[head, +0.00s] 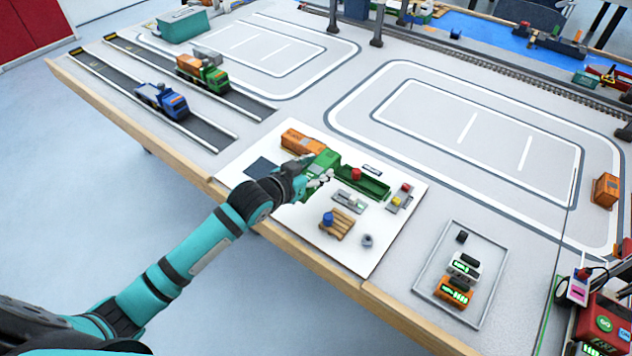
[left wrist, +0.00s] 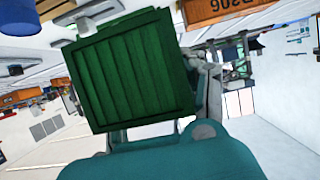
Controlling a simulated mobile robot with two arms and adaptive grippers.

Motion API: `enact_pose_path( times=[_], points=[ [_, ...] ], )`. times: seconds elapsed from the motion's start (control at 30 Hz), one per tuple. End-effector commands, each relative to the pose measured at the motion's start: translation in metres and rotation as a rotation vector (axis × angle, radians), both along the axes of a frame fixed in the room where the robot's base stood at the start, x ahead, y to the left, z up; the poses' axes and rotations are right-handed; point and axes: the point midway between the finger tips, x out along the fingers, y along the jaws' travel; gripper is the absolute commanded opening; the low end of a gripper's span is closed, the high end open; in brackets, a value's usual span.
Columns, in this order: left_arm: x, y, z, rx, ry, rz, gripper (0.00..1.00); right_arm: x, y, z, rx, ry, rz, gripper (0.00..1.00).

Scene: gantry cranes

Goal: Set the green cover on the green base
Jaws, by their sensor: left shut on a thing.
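The green cover (head: 323,159) is held by my left gripper (head: 318,179), which is shut on it above the white board. In the left wrist view the cover (left wrist: 130,72) is a ribbed dark green panel filling the middle, close to my left gripper (left wrist: 205,88). The green base (head: 368,186) is a long, open-topped green box on the board, just right of the cover and apart from it as far as I can tell. Its left end is partly hidden by a red piece and the gripper. My right gripper is not in view.
An orange container (head: 300,142) lies behind the cover on the board (head: 310,228). A wooden pallet (head: 338,224) with a blue piece, a grey block (head: 350,201) and small coloured parts stand near the base. A grey tray (head: 432,291) with devices is at right.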

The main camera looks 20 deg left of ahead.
Motion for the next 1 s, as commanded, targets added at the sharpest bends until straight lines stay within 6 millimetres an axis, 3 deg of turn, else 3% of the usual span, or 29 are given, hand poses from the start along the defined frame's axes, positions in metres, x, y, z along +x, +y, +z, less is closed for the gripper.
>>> enact_pose_path(
  times=[0.1,0.33,0.53,0.7,0.83,1.0],
  points=[
    [0.0,0.0,0.015,0.001,-0.001,0.0,0.05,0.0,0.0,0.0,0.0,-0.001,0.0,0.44],
    [-0.01,-0.007,0.025,0.003,0.002,0.002,0.05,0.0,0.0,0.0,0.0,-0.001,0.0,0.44],
    [-0.062,-0.021,0.053,0.015,0.0,0.08,0.05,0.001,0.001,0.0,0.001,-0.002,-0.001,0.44],
    [-0.108,-0.003,0.084,0.011,-0.001,0.226,0.05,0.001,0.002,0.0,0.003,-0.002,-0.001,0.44],
    [-0.131,0.013,0.1,0.003,0.001,0.316,0.05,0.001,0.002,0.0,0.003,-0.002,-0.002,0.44],
    [-0.14,0.021,0.106,0.005,-0.002,0.351,0.05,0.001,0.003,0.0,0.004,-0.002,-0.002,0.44]
  ],
)
